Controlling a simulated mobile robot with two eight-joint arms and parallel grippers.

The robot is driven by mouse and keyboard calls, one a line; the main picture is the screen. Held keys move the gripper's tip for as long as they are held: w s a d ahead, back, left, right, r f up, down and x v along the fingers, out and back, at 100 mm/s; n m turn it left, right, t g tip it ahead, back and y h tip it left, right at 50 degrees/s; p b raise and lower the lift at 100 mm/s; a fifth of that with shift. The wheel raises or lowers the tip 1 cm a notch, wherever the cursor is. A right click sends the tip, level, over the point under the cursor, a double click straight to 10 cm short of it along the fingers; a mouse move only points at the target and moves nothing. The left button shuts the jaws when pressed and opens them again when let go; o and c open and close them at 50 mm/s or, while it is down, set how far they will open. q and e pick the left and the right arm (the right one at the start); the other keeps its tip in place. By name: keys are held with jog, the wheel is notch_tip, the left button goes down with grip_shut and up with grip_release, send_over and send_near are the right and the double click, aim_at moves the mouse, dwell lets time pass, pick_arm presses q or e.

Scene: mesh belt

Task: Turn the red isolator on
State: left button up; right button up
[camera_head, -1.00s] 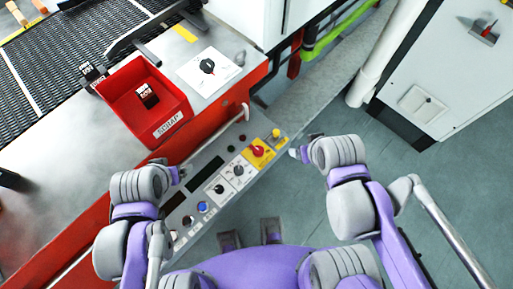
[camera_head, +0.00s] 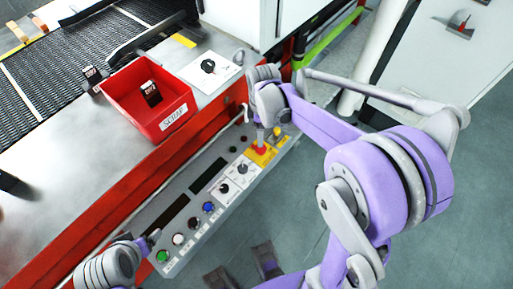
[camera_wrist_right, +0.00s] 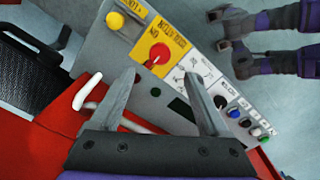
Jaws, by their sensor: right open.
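The red isolator knob (camera_head: 260,150) sits on a yellow plate near the upper right end of the grey control panel (camera_head: 222,215). In the right wrist view the knob (camera_wrist_right: 158,54) is just beyond and between my fingertips, and its plate carries "ON" lettering. Its exact pointer angle is hard to read. My right gripper (camera_wrist_right: 162,77) is open and empty, with no clear contact on the knob.
A yellow button (camera_head: 278,131) is beside the isolator. Two black selectors (camera_head: 242,169) and several coloured buttons (camera_head: 208,207) line the panel. A white handle (camera_wrist_right: 88,91) stands close to my right fingers. A red scrap bin (camera_head: 125,90) is on the machine top.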

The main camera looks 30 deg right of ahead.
notch_tip(320, 180, down, 9)
jog(key=shift+f+b, duration=0.1)
jog(key=shift+b, duration=0.4)
grip_shut()
